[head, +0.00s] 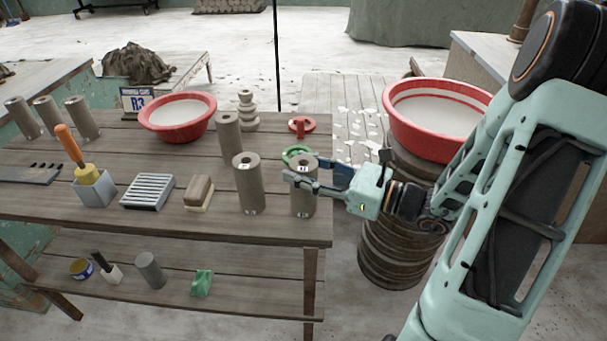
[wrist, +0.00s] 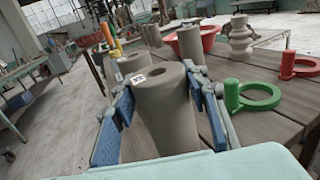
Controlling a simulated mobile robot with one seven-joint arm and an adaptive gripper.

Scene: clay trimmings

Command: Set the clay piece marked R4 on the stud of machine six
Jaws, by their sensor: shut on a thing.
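My gripper (head: 300,180) is shut on a grey-brown hollow clay cylinder (head: 303,204) at the right front of the wooden table. In the wrist view the blue finger pads of my gripper (wrist: 162,92) lie on either side of this cylinder (wrist: 168,118). It stands upright with a white label near its top; I cannot read the label. Its base looks to be at tabletop level. A similar labelled cylinder (head: 249,188) stands just left of it, and another (head: 230,135) stands behind. I cannot make out machine six or its stud in either view.
A green ring piece (head: 296,153) lies close behind my gripper, with a red one (head: 302,125) farther back. A stacked clay form (head: 246,110) and red basin (head: 178,117) stand behind. A sign (head: 138,101) reads R3. A larger red basin (head: 437,118) stands right of the table.

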